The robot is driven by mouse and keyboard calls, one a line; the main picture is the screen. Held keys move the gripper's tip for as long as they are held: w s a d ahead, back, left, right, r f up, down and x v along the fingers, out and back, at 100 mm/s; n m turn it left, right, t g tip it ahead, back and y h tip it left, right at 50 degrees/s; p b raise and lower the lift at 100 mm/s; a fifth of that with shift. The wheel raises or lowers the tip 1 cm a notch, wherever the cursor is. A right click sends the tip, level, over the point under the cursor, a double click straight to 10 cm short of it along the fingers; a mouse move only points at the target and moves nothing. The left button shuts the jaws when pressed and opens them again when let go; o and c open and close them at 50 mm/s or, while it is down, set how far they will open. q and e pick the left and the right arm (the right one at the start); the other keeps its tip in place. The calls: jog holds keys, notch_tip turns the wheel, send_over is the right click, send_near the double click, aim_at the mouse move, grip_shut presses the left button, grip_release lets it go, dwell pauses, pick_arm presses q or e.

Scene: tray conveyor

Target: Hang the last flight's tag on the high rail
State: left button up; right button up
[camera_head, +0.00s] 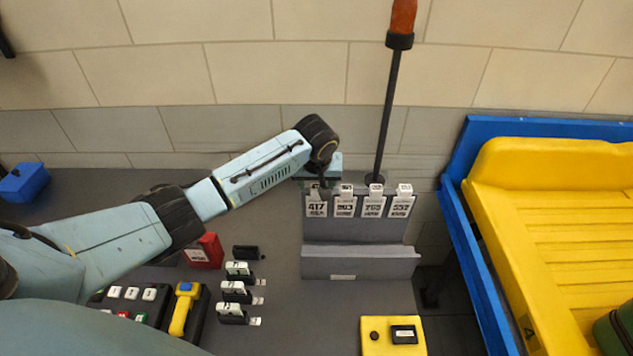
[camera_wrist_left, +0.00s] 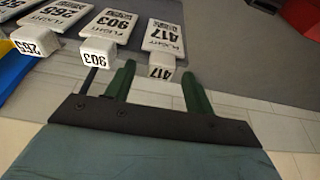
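A high rail (camera_head: 352,230) stands against the wall with white flight tags hanging in a row: the 417 tag (camera_head: 316,209), the 903 tag (camera_head: 345,207), the 265 tag (camera_head: 374,206) and one at the right end that seems to read 537 (camera_head: 401,206). My left gripper (camera_head: 320,186) is at the top of the 417 tag. In the left wrist view its green fingers (camera_wrist_left: 158,78) stand apart on either side of the 417 tag's top block (camera_wrist_left: 161,67), with gaps showing. The 903 tag (camera_wrist_left: 107,27) hangs beside it. My right gripper is out of view.
A lower ledge (camera_head: 360,265) below the tags looks empty. Black holders with white pieces (camera_head: 237,269), a red box (camera_head: 203,252) and a yellow handset (camera_head: 183,309) lie at left. A dark pole (camera_head: 387,115) rises behind the tags. A yellow tray (camera_head: 560,200) is at right.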

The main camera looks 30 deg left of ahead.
pick_arm(q)
jog(key=v, duration=1.3)
jog(key=shift+r+b, duration=0.2)
jog(key=shift+b, duration=0.15)
